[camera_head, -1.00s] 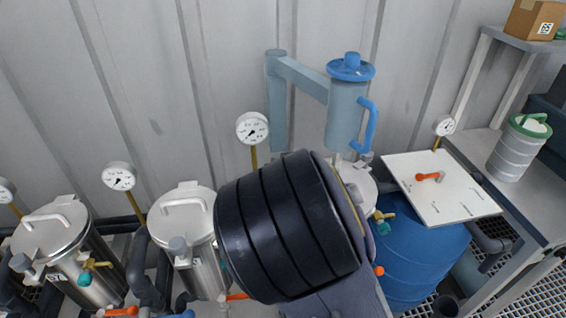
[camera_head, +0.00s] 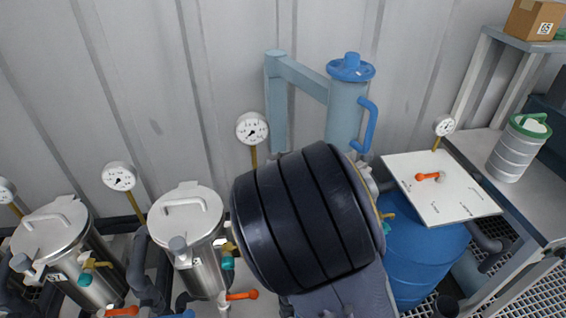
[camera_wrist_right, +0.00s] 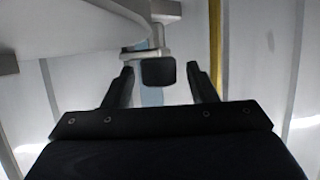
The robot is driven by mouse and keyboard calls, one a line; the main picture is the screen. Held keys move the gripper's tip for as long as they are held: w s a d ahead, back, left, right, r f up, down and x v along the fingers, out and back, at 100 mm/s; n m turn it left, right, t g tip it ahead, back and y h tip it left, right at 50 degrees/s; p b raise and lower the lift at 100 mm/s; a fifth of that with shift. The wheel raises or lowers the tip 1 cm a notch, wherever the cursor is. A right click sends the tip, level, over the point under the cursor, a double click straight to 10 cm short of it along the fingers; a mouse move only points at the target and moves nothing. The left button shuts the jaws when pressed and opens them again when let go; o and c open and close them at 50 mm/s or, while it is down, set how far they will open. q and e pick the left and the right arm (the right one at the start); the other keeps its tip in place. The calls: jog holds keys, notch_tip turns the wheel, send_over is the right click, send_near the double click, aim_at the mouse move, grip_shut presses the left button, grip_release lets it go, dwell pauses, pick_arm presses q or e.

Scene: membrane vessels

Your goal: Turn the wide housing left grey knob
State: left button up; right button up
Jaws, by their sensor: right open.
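In the right wrist view, a dark grey, rounded-square knob (camera_wrist_right: 158,72) on a metal clamp (camera_wrist_right: 145,55) stands between the spread fingers of my right gripper (camera_wrist_right: 160,85). Gaps show on both sides, and no finger visibly touches it. A pale rounded body, apparently a vessel lid (camera_wrist_right: 75,30), fills the upper left. In the head view my black right forearm hides the gripper, this knob and most of the vessel behind it. Two steel vessels to the left show grey knobs, one on the middle vessel (camera_head: 178,245) and one on the left vessel (camera_head: 20,262). My left gripper is not visible.
A yellow gauge stem (camera_wrist_right: 215,45) stands close to my right gripper in the wrist view. A blue filter housing (camera_head: 346,110) rises behind my arm. A blue barrel (camera_head: 415,260) and a white panel (camera_head: 440,187) with an orange-handled valve are at right.

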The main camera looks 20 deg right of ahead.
jog(key=p+v, duration=0.2)
jog(key=v, duration=0.5)
jog(key=shift+r, duration=0.15)
jog(key=shift+s+a, duration=0.1)
jog(key=shift+s, duration=0.25)
